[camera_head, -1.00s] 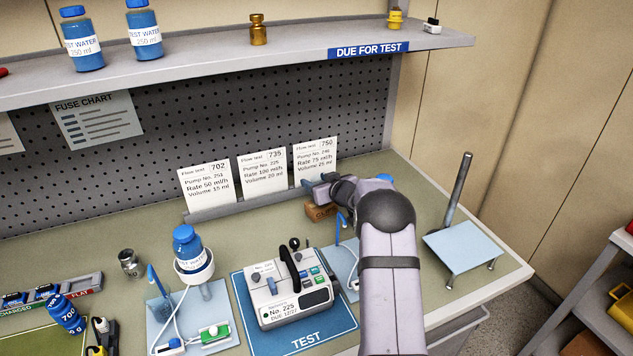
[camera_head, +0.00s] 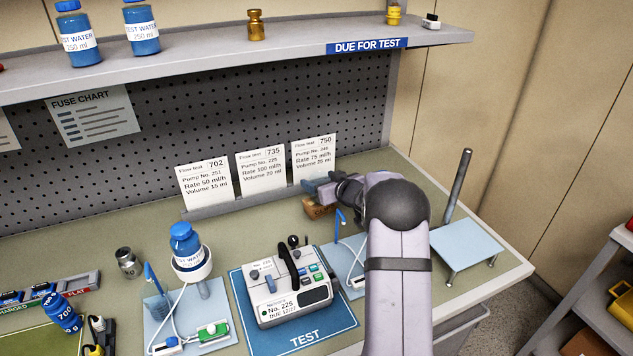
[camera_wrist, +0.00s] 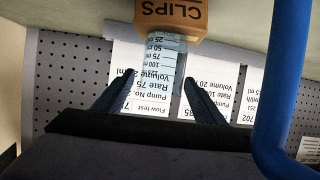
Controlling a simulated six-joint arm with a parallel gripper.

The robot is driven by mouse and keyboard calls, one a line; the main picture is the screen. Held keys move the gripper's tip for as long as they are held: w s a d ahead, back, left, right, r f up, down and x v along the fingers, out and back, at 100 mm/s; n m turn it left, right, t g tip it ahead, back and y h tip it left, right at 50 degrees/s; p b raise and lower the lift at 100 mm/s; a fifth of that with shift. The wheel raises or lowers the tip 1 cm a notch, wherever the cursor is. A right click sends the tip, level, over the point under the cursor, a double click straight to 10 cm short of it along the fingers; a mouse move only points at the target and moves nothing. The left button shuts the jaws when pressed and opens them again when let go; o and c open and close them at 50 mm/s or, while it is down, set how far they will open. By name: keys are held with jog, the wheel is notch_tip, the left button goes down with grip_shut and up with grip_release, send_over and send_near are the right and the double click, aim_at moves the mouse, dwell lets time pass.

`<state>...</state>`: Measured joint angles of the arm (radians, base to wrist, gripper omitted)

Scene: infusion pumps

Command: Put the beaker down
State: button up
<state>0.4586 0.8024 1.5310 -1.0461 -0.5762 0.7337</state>
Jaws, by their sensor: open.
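The beaker (camera_wrist: 166,52) is clear with printed volume marks. It shows in the wrist view in front of the flow test 750 card, between and just beyond my fingertips. My gripper (camera_wrist: 159,78) is open, with one dark finger on each side of the beaker. A small gap seems to show at each fingertip. In the head view my gripper (camera_head: 309,186) is low over the bench, in front of the cards, and I cannot make out the beaker there.
The orange CLIPS box (camera_wrist: 168,15) is close to the beaker; it also shows in the head view (camera_head: 318,207). A blue post (camera_wrist: 266,90) stands close by. The pump (camera_head: 288,288) sits on the TEST mat (camera_head: 305,341). A pale raised plate (camera_head: 467,245) stands at right.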

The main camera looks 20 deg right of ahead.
notch_tip(320, 180, up, 8)
jog(key=s, duration=0.1)
jog(key=shift+f+p, duration=0.25)
jog(key=shift+p, duration=0.15)
jog(key=s+a+g+h+p, duration=0.35)
jog(key=s+g, duration=0.25)
jog(key=s, duration=1.3)
jog(key=s+a+f+g+b, duration=0.1)
jog(key=s+a+f, duration=0.3)
jog(key=s, duration=0.4)
jog(key=s+a+f+g+y+b, duration=0.1)
jog(key=s+a+f+g, duration=0.3)
jog(key=s+a, duration=0.2)
jog(key=s+a+f+m+g+y+b, duration=0.1)
jog(key=s+a+f, duration=0.3)
jog(key=s, duration=0.6)
jog(key=shift+s+a+f+g+y, duration=0.1)
jog(key=shift+a+f+g+y, duration=0.1)
jog(key=shift+a+g, duration=0.25)
jog(key=shift+s+a+f+g+y, duration=0.1)
jog(key=shift+a+f+g, duration=0.1)
jog(key=shift+a+g, duration=0.25)
jog(key=shift+a, duration=0.1)
